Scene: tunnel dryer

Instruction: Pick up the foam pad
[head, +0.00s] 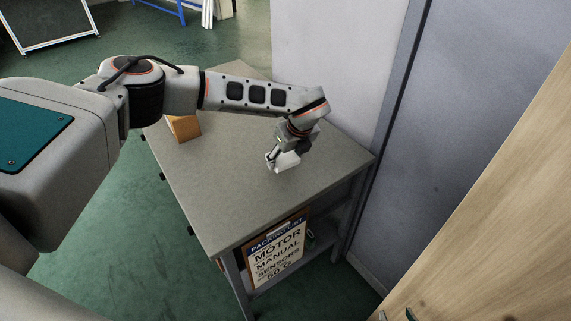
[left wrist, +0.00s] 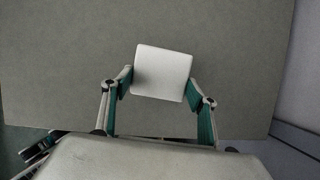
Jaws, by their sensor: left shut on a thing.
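The foam pad (left wrist: 162,73) is a white, rounded square block. In the left wrist view it sits between the two fingers of my left gripper (left wrist: 160,84), which is shut on it with a fingertip at each side. In the head view the white pad (head: 287,162) shows at the fingertips of my left gripper (head: 281,158), over the grey tabletop (head: 215,200). The gripper partly hides the pad there. I cannot tell whether the pad touches the tabletop or is just above it. My right gripper is not in view.
An orange block (head: 184,127) stands on the tabletop to the left, near my arm. A grey wall panel stands right of the table. The front of the tabletop is clear.

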